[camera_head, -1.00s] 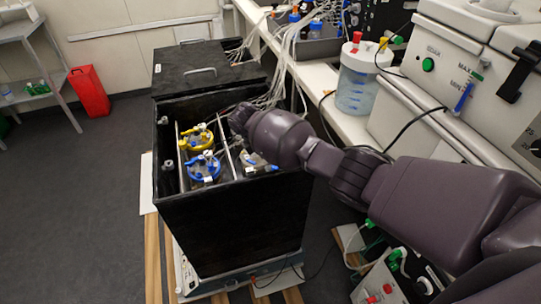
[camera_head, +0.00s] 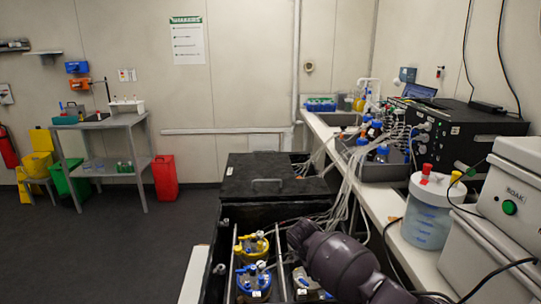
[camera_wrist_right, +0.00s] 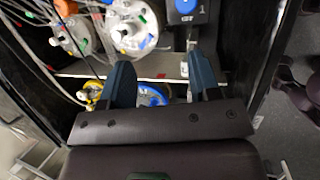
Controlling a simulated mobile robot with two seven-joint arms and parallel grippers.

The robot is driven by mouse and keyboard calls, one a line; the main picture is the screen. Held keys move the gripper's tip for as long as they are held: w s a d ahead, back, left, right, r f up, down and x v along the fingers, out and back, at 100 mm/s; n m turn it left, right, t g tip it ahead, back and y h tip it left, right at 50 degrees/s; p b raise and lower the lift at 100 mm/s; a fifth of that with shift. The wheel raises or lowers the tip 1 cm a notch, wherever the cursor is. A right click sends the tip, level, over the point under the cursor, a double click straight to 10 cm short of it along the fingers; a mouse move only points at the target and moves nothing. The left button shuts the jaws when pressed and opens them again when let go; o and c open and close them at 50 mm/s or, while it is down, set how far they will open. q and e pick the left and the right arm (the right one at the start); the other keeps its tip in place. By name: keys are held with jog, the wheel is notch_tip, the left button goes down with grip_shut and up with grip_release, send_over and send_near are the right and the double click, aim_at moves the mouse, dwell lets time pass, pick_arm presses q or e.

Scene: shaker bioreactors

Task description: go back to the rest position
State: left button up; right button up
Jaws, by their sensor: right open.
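My right arm comes in from the lower right of the head view and reaches over the open black shaker box (camera_head: 205,262). Its fingers are hidden there behind the wrist. In the right wrist view my right gripper (camera_wrist_right: 163,82) is open and empty, its two dark fingers apart above the box. The head view shows the yellow-topped vessel (camera_head: 252,245) and the blue-topped vessel (camera_head: 254,279) left of my wrist. My left gripper is not in view.
The black lid (camera_head: 250,172) lies behind the opening. Tubes (camera_head: 347,185) run from the box to the bench on the right, where a clear bottle (camera_head: 428,215) stands. A grey table (camera_head: 105,122) and red can (camera_head: 165,178) stand far left. Floor at left is clear.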

jog(key=w+a+r+m+t+y, duration=0.3)
jog(key=a+r+m+t+y, duration=0.35)
jog(key=a+r, duration=0.3)
jog(key=s+d+f+m+h, duration=0.1)
jog(key=s+d+f+m, duration=0.2)
jog(key=s, duration=1)
jog(key=s+d+f+m+t+h, duration=0.1)
jog(key=s+d+f+m, duration=0.3)
jog(key=s+d+f, duration=0.4)
jog(key=s+d+f+m+t+h, duration=0.1)
jog(key=s+d+f+m, duration=0.3)
jog(key=s+d, duration=0.7)
jog(key=s+f, duration=0.2)
jog(key=s, duration=0.7)
jog(key=shift+s+d+f, duration=0.2)
jog(key=shift+d+f, duration=0.05)
jog(key=shift+d, duration=0.1)
jog(key=shift+c, duration=1.4)
